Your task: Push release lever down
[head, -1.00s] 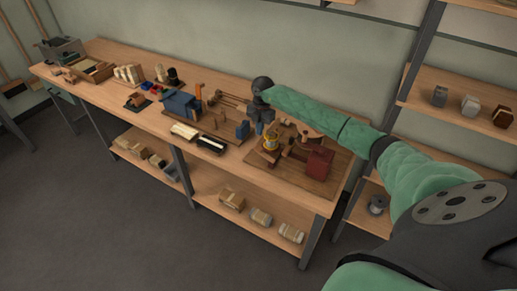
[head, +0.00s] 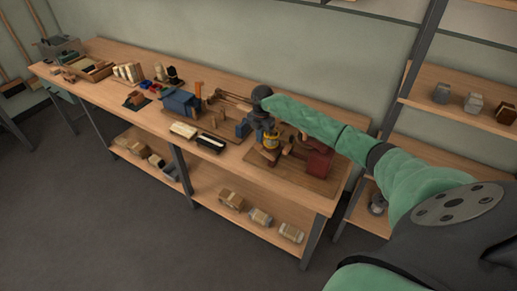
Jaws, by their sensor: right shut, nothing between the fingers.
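My right arm reaches in from the right over the workbench. My right gripper (head: 266,127) points down above the tufting fixture, close to a yellow-banded cylinder (head: 270,140). The gripper is shut with nothing held; whether it touches the fixture is too small to tell. The fixture stands on a brown wooden base board (head: 298,180) with a dark red block (head: 317,161) at its right. I cannot make out the release lever clearly; the gripper and forearm cover part of the fixture. My left gripper does not show.
Left of the fixture are a blue machine (head: 181,103), a small blue block (head: 242,129) and a black tray (head: 211,141). Farther left are brushes and boxes. Shelves (head: 465,115) stand at the right. The bench's front strip is mostly clear.

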